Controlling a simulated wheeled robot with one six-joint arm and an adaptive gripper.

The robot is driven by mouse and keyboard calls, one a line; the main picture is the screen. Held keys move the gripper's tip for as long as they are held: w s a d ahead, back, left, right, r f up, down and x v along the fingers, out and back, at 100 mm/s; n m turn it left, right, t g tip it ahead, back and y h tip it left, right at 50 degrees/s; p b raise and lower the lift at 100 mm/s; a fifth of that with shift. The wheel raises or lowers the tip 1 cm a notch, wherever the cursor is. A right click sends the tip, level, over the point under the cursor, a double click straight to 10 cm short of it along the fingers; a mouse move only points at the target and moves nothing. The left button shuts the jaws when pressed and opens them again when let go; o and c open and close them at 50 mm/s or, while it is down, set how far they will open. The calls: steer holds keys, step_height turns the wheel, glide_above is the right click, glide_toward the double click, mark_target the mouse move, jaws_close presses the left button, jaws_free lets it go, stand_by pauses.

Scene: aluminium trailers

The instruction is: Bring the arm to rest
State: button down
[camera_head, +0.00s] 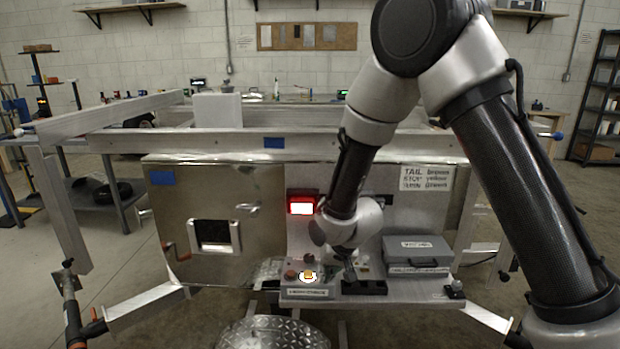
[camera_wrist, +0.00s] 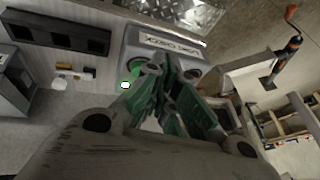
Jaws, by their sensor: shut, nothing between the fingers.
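My gripper (camera_head: 350,272) hangs at the end of my bent arm, in front of the trailer's rear panel, just right of a small grey control box (camera_head: 308,293). In the wrist view the green-padded fingers of my gripper (camera_wrist: 168,75) are together and empty. They overlap the labelled control box (camera_wrist: 162,40) in that view; I cannot tell whether they touch it. The box has a glowing yellow-orange button (camera_head: 308,276) and a darker reddish button (camera_head: 290,274).
A red lamp (camera_head: 302,205) is lit on the panel. A black tray (camera_head: 370,288) and a grey case (camera_head: 416,250) stand on the shelf to the right. A diamond-plate surface (camera_head: 272,334) lies below the box.

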steer(key=s+d+r+h, duration=0.1)
steer(key=s+d+r, duration=1.1)
steer(key=d+r, duration=0.2)
steer(key=s+d+r+h, duration=0.2)
steer(key=s+d+r, duration=1.1)
steer(key=d, duration=0.5)
step_height(320, 180, up, 2)
steer(key=shift+s+d+r+m, duration=0.1)
steer(key=shift+s+d+m, duration=0.1)
steer(key=shift+m, duration=0.1)
